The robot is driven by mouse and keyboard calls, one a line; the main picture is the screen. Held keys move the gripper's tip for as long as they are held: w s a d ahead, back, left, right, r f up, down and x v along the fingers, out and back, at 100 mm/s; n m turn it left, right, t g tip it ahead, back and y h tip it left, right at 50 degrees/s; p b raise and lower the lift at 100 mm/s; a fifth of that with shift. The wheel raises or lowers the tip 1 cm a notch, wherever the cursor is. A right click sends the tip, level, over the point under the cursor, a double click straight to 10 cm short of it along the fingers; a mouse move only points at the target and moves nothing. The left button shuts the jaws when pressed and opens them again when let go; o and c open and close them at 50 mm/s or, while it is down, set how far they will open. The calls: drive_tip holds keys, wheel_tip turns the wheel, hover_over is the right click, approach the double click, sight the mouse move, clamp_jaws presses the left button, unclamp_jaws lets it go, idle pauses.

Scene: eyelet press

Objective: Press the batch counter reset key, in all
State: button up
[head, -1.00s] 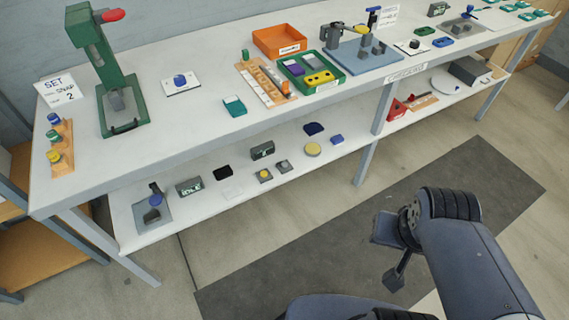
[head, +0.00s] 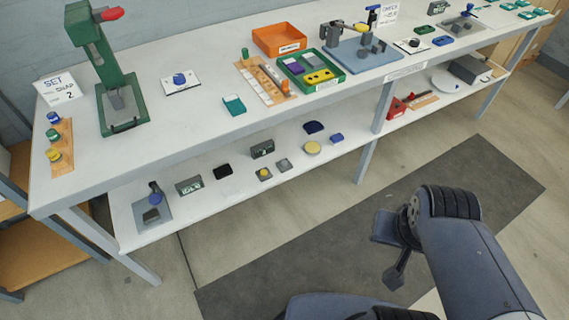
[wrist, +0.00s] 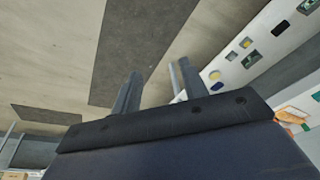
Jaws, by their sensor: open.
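The batch counter and its reset key cannot be told for certain at this size. Small dark boxes with pale faces, which look like counters, stand on the lower shelf, one to the left (head: 189,185) and one nearer the middle (head: 262,149). Another similar box (head: 437,8) stands at the far right of the worktop. A blue knob or button (head: 179,79) sits on a white plate on the worktop. My gripper (head: 390,254) is over the floor in front of the bench, apart from everything. In the wrist view its two fingers (wrist: 158,72) are spread and empty.
The bench worktop (head: 205,130) holds a green press (head: 100,70), a "SET SNAP 2" sign (head: 60,89), an orange bin (head: 279,40) and a green tray (head: 337,83). A bench leg (head: 374,135) divides the lower shelf openings. A dark mat (head: 290,245) covers clear floor.

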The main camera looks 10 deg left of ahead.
clamp_jaws()
idle(1.5)
